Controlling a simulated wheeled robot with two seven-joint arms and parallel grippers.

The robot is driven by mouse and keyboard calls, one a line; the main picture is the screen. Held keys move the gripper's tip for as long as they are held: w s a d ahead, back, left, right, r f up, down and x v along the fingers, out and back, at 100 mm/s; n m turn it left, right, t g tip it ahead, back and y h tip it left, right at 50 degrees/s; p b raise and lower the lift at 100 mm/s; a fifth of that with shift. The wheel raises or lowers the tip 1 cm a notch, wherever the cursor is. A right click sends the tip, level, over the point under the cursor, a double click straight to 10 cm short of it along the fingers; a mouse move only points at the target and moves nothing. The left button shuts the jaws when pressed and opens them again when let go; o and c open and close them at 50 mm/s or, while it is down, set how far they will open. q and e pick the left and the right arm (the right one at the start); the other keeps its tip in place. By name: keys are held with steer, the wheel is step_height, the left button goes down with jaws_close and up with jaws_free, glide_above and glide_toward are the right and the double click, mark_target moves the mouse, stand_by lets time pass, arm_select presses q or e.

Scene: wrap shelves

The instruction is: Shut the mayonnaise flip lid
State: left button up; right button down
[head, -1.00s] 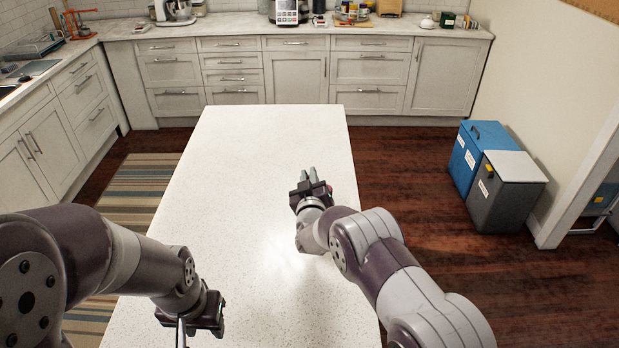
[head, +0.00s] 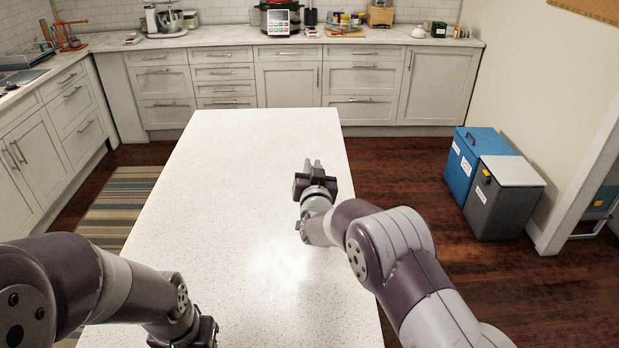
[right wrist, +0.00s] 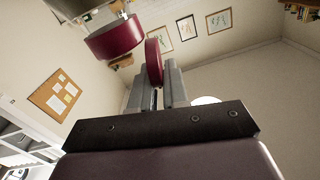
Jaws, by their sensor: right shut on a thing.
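My right gripper (head: 314,165) is over the white table, its fingers pointing away from me. In the right wrist view its fingers (right wrist: 158,88) are shut on the edge of a thin dark red disc, which looks like the mayonnaise flip lid (right wrist: 153,62). The lid stands upright, at an angle to a thick dark red cap (right wrist: 115,38) close by on the left. A greyish body behind the cap is cut off by the picture's edge. No mayonnaise shows clearly in the head view. My left gripper (head: 195,334) is at the bottom edge, its fingers out of the picture.
The white table (head: 245,150) is bare around the right gripper. A blue bin (head: 466,165) and a grey bin (head: 500,205) stand on the floor at the right. A counter (head: 225,44) with appliances and jars runs along the back wall.

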arm_select(q)
steer(key=shift+f, duration=0.45)
arm_select(e)
steer(key=shift+d+m, duration=0.15)
steer(key=shift+m, duration=0.15)
steer(key=c, duration=1.2)
jaws_free()
arm_select(q)
step_height(320, 180, down, 3)
steer(key=b, duration=0.3)
steer(key=shift+r, duration=0.1)
arm_select(e)
steer(key=s, duration=1.2)
steer(key=shift+s+d, duration=0.15)
steer(key=shift+s, duration=0.2)
